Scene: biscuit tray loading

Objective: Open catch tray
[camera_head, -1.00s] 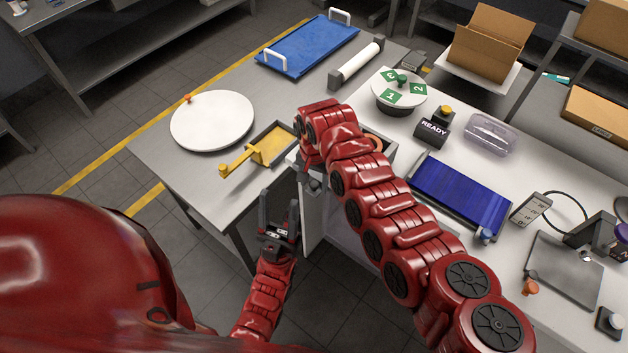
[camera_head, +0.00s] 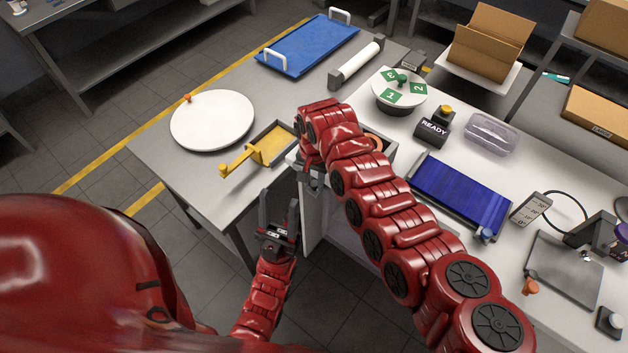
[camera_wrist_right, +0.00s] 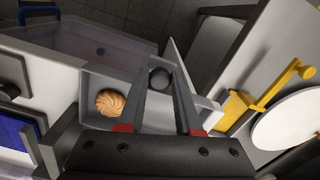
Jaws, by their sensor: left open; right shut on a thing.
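A grey open tray, which looks like the catch tray, shows in the right wrist view (camera_wrist_right: 97,82) with a round swirled biscuit (camera_wrist_right: 110,102) in it. In the head view its rim (camera_head: 392,152) shows partly behind my right arm. My right gripper (camera_wrist_right: 160,82) is shut on a dark round knob (camera_wrist_right: 160,77) at the tray's edge; how the knob joins the tray is not clear. In the head view my right gripper (camera_head: 313,181) points down at the white cabinet's edge, partly hidden by its wrist. My left gripper (camera_head: 279,212) is open and empty, low in front of the tables.
A yellow-handled tray (camera_head: 280,143) and a white disc (camera_head: 212,120) are left of my right arm. A blue belt (camera_head: 462,192), a READY box (camera_head: 433,130) and a numbered turntable (camera_head: 399,88) stand beyond it. A clear bin (camera_wrist_right: 90,40) shows in the wrist view.

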